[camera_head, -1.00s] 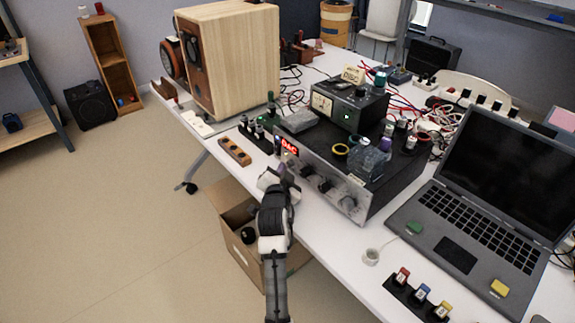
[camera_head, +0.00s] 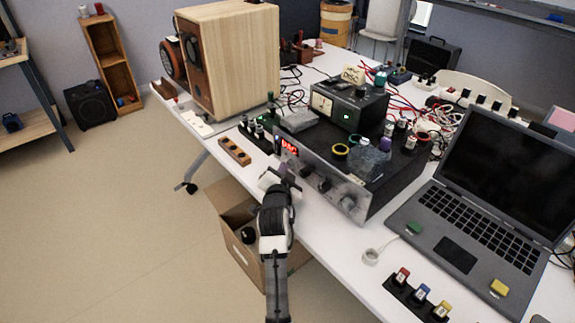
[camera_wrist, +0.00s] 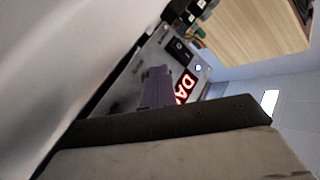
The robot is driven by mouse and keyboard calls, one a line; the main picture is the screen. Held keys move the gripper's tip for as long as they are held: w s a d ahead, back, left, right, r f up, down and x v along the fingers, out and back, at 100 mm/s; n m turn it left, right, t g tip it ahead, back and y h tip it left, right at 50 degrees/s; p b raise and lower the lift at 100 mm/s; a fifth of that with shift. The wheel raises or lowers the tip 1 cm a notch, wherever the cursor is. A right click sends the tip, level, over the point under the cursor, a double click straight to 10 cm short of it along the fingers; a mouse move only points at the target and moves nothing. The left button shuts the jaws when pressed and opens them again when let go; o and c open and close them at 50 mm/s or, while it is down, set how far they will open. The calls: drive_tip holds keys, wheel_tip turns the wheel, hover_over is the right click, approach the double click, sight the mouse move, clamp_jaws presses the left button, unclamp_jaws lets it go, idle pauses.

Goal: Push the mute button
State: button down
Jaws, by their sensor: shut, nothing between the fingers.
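The silver-fronted DAC unit (camera_head: 325,180) sits on the white table with a red lit display (camera_head: 289,147) at its left end. In the wrist view the display (camera_wrist: 185,87) is tilted, with a small bluish-lit round button (camera_wrist: 198,68) and a black switch (camera_wrist: 179,49) beside it. No mute label is readable, so I cannot tell which control is the mute button. My gripper (camera_head: 287,171) is just in front of the panel's left end, below the display. Its purple fingertips (camera_wrist: 157,87) are shut and empty; I cannot tell whether they touch the panel.
A wooden block with holes (camera_head: 234,151) and a large wooden speaker (camera_head: 235,60) stand left of the unit. A laptop (camera_head: 490,190) is at the right. A cardboard box (camera_head: 229,200) stands on the floor beside my arm. Small items sit on top of the unit.

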drive_tip(key=shift+s+a+b, duration=0.2)
drive_tip(key=shift+s+a, duration=0.4)
drive_tip(key=shift+a, duration=0.2)
drive_tip(key=shift+s+a+b, duration=0.15)
drive_tip(key=shift+s+a, duration=0.4)
drive_tip(key=shift+a, duration=0.3)
drive_tip(key=shift+s+a+b, duration=0.2)
drive_tip(key=shift+s+a, duration=0.4)
drive_tip(key=shift+a, duration=0.2)
